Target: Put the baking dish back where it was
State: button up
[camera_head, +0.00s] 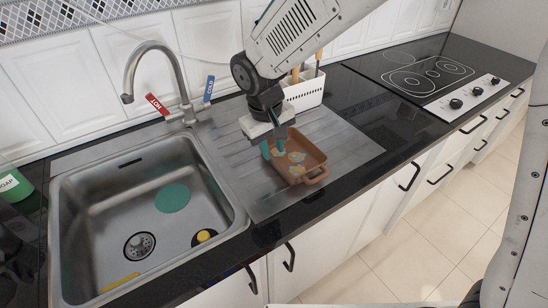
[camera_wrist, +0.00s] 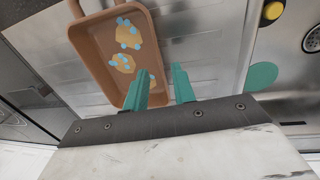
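The brown baking dish (camera_head: 317,163) sits on the ribbed metal drainboard, right of the sink. Tan patches with blue spots show on its floor, also in the wrist view (camera_wrist: 90,52). My gripper (camera_head: 272,148) points down at the dish's sink-side long wall. Its two teal fingers stand apart in the wrist view (camera_wrist: 167,82). One finger overlaps the inside of the dish and the other is outside, over the drainboard, with the wall between them. A visible gap remains, and I cannot tell whether either finger touches the wall.
The sink (camera_head: 95,215) holds a teal disc (camera_head: 173,198) and a yellow-and-black item (camera_head: 204,237). The faucet (camera_head: 160,55) stands behind it. A white utensil holder (camera_head: 305,92) is close behind the dish. The hob (camera_head: 425,75) is farther right, past bare black counter.

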notch_tip(320, 180, up, 7)
jog(key=shift+s+a+f, duration=0.15)
jog(key=shift+s+a, duration=0.15)
jog(key=shift+a, duration=0.05)
jog(key=s+d+r+m, duration=0.2)
jog(key=s+d+r, duration=0.2)
jog(key=d, duration=0.5)
jog(key=s+d+r+m, duration=0.1)
jog(key=s+d+r, duration=0.3)
jog(key=d, duration=0.6)
jog(key=s+d+m, duration=0.2)
jog(key=s+d, duration=0.3)
jog(key=s, duration=0.2)
jog(key=s+d+m+y, duration=0.1)
jog(key=s+d, duration=0.4)
jog(key=s, duration=0.2)
jog(key=shift+s+f+m, duration=0.15)
jog(key=shift+s+m, duration=0.2)
jog(key=shift+m, duration=0.05)
